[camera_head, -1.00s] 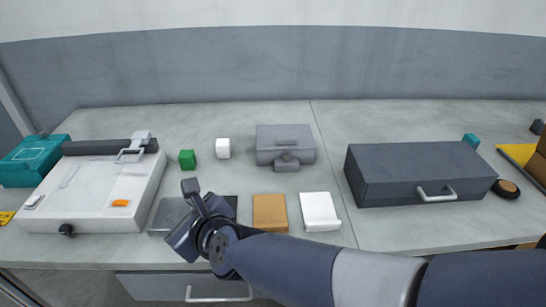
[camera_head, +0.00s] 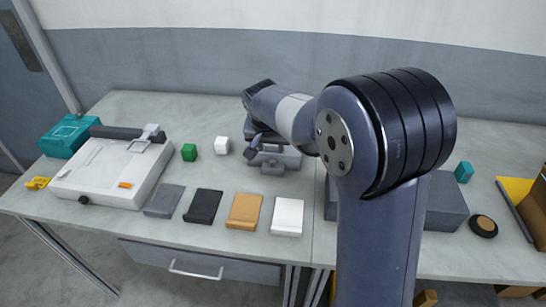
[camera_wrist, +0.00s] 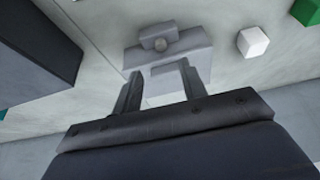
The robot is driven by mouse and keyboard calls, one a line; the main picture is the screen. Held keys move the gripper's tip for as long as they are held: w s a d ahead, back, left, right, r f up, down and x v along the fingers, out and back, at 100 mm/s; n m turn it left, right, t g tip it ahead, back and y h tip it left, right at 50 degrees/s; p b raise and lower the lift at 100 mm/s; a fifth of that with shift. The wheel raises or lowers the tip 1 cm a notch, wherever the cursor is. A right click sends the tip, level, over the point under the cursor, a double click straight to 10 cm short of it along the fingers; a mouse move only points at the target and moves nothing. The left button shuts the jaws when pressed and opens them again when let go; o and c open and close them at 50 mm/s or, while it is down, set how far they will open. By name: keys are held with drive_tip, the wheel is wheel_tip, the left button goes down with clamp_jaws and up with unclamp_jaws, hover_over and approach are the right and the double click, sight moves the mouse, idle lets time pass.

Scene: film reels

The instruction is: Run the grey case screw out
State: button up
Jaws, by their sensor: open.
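The grey case (camera_head: 287,157) lies on the table behind the row of flat blocks. It also shows in the wrist view (camera_wrist: 197,50). My gripper (camera_head: 256,143) is at the case in the head view, and my arm covers the case's back part. In the wrist view my gripper (camera_wrist: 159,72) is open, its two fingers apart and pointing toward the case. Nothing is held. I cannot tell whether the fingers touch the case.
A white cube (camera_head: 222,146) and a green cube (camera_head: 189,152) stand left of the case. Grey, black, tan and white flat blocks (camera_head: 286,217) line the front. A dark drawer box (camera_head: 446,203) stands at right, partly behind my arm. A white machine (camera_head: 110,178) is at left.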

sight(273, 162)
drive_tip(key=p+x, duration=0.1)
drive_tip(key=x, duration=0.8)
drive_tip(key=shift+w+f, duration=0.1)
drive_tip(key=shift+f, duration=0.15)
drive_tip(key=shift+c, duration=0.6)
clamp_jaws()
